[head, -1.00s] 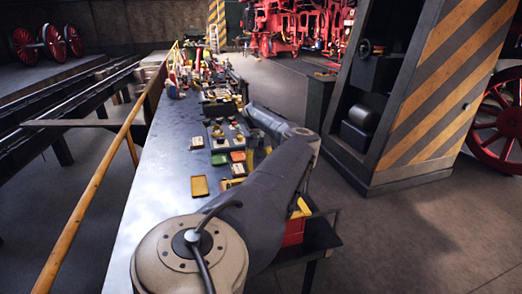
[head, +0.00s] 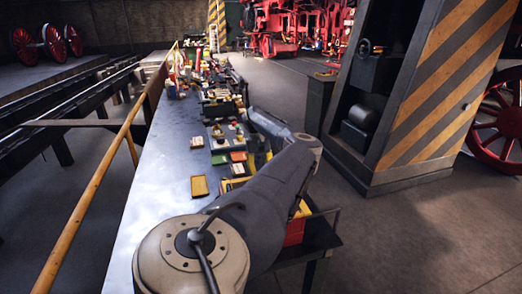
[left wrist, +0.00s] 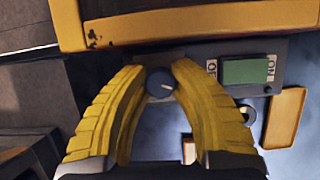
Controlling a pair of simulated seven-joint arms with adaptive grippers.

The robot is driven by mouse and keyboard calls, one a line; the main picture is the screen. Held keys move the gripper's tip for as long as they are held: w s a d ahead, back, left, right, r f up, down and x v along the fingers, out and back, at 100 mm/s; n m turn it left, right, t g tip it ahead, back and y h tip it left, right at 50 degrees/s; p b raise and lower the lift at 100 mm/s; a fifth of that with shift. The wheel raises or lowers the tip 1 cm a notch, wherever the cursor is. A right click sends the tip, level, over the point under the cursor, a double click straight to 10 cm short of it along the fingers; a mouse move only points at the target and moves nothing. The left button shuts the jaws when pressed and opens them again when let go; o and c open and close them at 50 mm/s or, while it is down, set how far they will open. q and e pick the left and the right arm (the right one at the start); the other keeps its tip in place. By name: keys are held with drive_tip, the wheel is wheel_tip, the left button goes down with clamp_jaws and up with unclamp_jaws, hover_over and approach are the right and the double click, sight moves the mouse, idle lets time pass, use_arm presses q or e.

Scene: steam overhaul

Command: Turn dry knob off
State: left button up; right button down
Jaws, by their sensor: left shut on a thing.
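In the left wrist view, a small round dark-grey knob (left wrist: 161,84) with a pale mark on its face sits on a grey panel. My left gripper (left wrist: 166,72) has yellow ribbed fingers, one on each side of the knob, and is shut on it. To the right on the panel is a green switch (left wrist: 245,70) with ON and OFF lettering beside it. In the head view my arm reaches over the right side of the bench, and the knob cannot be made out there. My right gripper is in neither view.
A yellow housing edge (left wrist: 180,24) runs just above the knob. A striped pillar (head: 425,100) stands at right.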

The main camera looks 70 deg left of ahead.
use_arm(q)
clamp_jaws()
drive_tip(key=n+t, duration=0.2)
drive_tip(key=n, duration=0.2)
drive_tip(key=shift+n, duration=0.4)
drive_tip(key=o, duration=0.9)
unclamp_jaws()
drive_tip(key=shift+o, duration=0.2)
